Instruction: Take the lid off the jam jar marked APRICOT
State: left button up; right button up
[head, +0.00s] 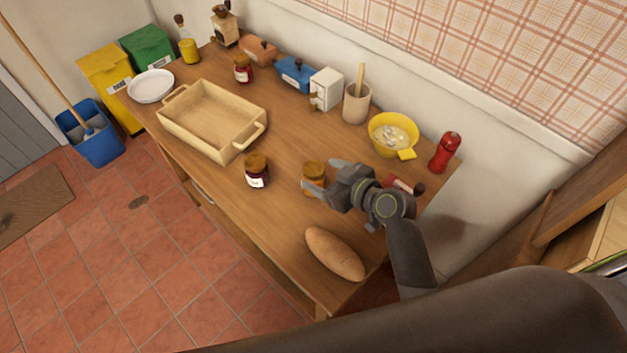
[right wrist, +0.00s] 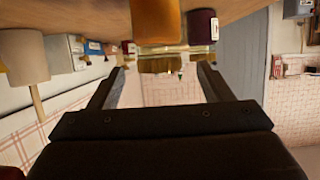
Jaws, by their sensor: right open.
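A jar of orange jam (head: 313,185) with a brown lid (head: 314,167) stands upright on the table; no readable label shows. A dark red jam jar (head: 257,179) with a brown lid and white label stands to its left, and another red jar (head: 243,73) stands at the back. My right gripper (head: 312,181) is open and empty at the orange jar, its fingers partly covering it. In the right wrist view, which looks upside down, the orange jar (right wrist: 157,18) and its lid (right wrist: 160,49) appear between and beyond the fingertips. My left gripper is out of view.
A bread loaf (head: 335,254) lies at the near edge. A yellow bowl (head: 393,133), red grinder (head: 445,152) and utensil pot (head: 356,104) stand behind my right gripper. A beige baking dish (head: 207,132) fills the left part. Bare tabletop lies between dish and pot.

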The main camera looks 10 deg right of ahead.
aim_at(309, 168)
jog(key=shift+w+a+f, duration=0.3)
jog(key=shift+w+f, duration=0.05)
jog(key=shift+w, duration=0.2)
jog(key=b+x, duration=0.2)
jog(key=x, duration=0.3)
jog(key=shift+f+b, duration=0.15)
jog(key=shift+b, duration=0.2)
jog(key=shift+s, duration=0.1)
jog(key=shift+c, duration=0.4)
jog(key=c, duration=1.2)
